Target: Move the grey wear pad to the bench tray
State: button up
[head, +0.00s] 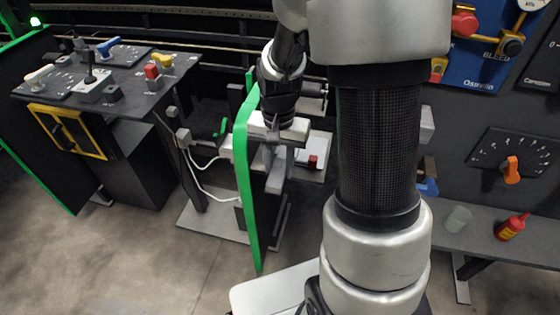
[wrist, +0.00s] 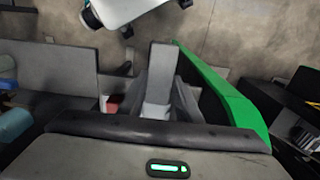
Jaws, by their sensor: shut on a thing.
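Part of the pad is hidden by the fingers. A pale tray-like surface (head: 318,146) with a small red block (head: 312,161) lies just right of the gripper; I cannot tell whether it is the bench tray.
At left stands a control desk (head: 120,75) with levers and a yellow-framed box (head: 70,132). A white cable (head: 205,180) hangs left of the green edge. Floor in front is open.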

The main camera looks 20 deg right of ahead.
aim_at(275, 182)
jog(key=shift+s+a, duration=0.5)
jog(key=shift+s, duration=0.25)
jog(key=shift+s+a, duration=0.45)
jog(key=shift+s, duration=0.25)
jog(key=shift+p, duration=0.45)
